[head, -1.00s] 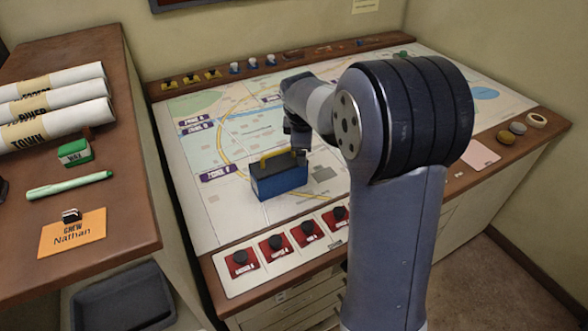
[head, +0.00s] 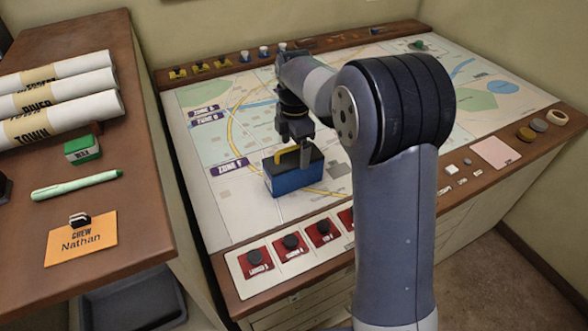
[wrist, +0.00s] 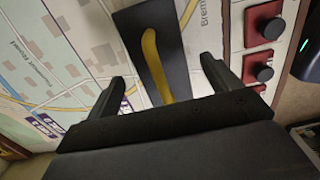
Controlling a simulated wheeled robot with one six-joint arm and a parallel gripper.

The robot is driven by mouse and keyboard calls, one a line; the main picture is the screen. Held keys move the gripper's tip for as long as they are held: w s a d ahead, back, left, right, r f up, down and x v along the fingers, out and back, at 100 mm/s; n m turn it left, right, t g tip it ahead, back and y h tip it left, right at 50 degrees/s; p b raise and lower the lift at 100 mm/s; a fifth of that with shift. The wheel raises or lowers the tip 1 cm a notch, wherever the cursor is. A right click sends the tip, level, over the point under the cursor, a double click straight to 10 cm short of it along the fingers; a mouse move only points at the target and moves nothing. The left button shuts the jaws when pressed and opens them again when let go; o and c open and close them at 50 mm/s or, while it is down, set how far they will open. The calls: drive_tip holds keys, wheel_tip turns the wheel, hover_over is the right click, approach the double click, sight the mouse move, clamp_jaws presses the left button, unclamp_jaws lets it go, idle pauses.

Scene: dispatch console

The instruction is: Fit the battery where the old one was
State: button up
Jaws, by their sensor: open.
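A blue box (head: 298,178) with a dark top and a yellow handle stands upright on the map; it may be the battery, but no label shows. The wrist view shows its dark top (wrist: 172,50) and the handle (wrist: 153,62). My gripper (head: 296,135) is above the box, pointing down. In the wrist view my gripper (wrist: 165,78) is open, its two fingers on either side of the handle's line. I cannot tell how far above the handle they are. No place for a battery can be made out in these views.
The map table (head: 215,225) has red panels with black knobs (head: 290,242) along its front edge. A side desk (head: 150,215) at left holds rolled maps (head: 60,105), a green block (head: 82,149), a green marker (head: 77,185) and an orange name card (head: 80,238). A dark tray (head: 130,300) is below.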

sight(293, 157)
wheel_tip(293, 157, down, 5)
drive_tip(key=shift+s+a+f, duration=0.1)
drive_tip(key=shift+s+a, duration=0.05)
drive_tip(key=shift+c, duration=0.3)
drive_tip(key=c, duration=1.8)
clamp_jaws()
